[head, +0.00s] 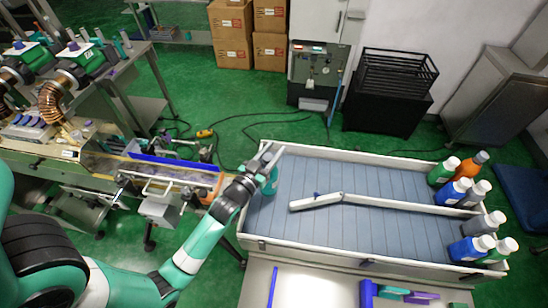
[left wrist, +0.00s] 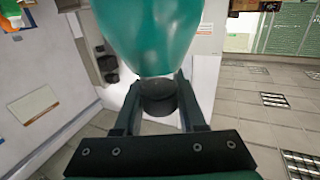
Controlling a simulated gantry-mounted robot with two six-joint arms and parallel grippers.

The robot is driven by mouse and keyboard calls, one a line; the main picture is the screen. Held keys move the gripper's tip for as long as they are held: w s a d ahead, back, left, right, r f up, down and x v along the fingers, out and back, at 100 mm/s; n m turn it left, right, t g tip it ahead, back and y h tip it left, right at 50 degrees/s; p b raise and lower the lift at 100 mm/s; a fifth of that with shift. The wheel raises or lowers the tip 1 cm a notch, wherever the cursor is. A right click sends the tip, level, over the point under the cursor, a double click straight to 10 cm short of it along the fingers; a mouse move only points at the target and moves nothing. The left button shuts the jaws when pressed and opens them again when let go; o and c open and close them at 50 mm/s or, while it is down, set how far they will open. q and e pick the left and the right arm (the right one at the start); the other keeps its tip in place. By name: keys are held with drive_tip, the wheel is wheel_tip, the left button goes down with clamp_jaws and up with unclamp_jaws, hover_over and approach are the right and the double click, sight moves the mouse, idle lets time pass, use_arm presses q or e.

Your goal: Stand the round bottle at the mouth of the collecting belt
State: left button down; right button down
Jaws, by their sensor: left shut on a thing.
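The round bottle (head: 270,182) is teal and partly hidden by my gripper in the head view. It shows large at the top of the left wrist view (left wrist: 152,38). My left gripper (head: 268,160) is shut on it, with a finger on each side of its dark narrow end in the left wrist view. The bottle is at the left end of the collecting belt (head: 370,180), a wide grey-blue slatted bed with white side walls. I cannot tell whether it touches the belt. My right gripper is not in view.
A white divider (head: 320,201) with a bent left end runs along the belt's middle. Several bottles, including an orange one (head: 470,165), stand at the far right end. The slats between are clear. A conveyor machine (head: 170,172) stands left of the belt.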

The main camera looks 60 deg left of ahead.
use_arm(q)
drive_tip(key=shift+w+a+f+b, duration=0.2)
drive_tip(key=shift+f+b, duration=0.2)
drive_tip(key=shift+f, duration=0.6)
drive_tip(key=shift+w+a+f+b, duration=0.1)
drive_tip(key=shift+a+f+b, duration=0.2)
drive_tip(key=shift+f, duration=0.7)
drive_tip(key=shift+d, duration=0.1)
drive_tip(key=shift+f, duration=0.15)
drive_tip(key=shift+c, duration=2.4)
unclamp_jaws()
drive_tip(key=shift+f, duration=0.1)
